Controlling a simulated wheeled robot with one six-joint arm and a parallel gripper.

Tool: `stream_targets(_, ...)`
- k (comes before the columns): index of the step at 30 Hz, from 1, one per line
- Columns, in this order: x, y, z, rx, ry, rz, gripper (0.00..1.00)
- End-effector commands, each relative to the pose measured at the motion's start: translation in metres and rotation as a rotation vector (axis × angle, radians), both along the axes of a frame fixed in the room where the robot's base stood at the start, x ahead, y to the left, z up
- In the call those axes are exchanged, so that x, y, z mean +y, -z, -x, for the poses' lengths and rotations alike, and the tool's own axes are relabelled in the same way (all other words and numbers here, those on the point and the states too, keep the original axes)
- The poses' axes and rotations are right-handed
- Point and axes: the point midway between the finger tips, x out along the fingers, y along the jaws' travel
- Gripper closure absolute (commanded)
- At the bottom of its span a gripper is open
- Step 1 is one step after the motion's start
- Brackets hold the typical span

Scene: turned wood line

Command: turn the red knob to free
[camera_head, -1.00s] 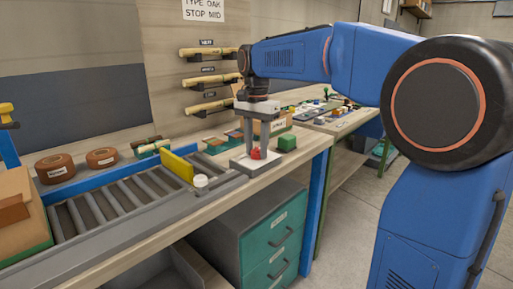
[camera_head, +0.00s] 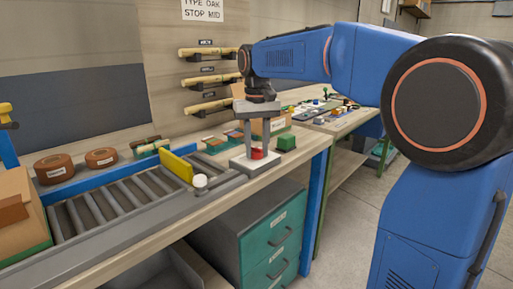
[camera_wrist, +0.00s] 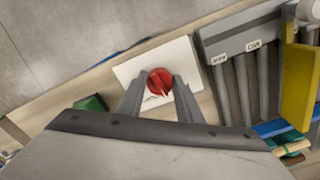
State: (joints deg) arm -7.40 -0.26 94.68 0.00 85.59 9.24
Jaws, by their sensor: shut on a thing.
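The red knob (camera_wrist: 160,82) sits on a white plate (camera_wrist: 126,72) at the bench's front edge, beyond the end of the roller conveyor. A pale pointer line crosses its top and points toward the bottom of the wrist view. In the head view the red knob (camera_head: 258,154) shows low between my fingers, partly covered. My gripper (camera_wrist: 159,88) points down and is shut on the knob, one finger on each side. It also shows in the head view (camera_head: 252,150). Any marks on the plate are too small to read.
A green block (camera_head: 286,142) stands close to the right of the plate. The roller conveyor (camera_head: 120,198), a yellow board (camera_head: 176,168) and a white round piece (camera_head: 200,181) lie to the left. Teal drawers (camera_head: 270,235) stand under the bench.

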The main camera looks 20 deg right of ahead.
Motion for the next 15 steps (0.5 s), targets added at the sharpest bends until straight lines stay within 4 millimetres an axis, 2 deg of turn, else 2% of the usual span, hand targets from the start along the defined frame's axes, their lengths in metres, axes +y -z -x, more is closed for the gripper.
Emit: stream_targets(15,-0.0017,-0.0001,-0.0004,0.000,-0.456,0.000,0.90)
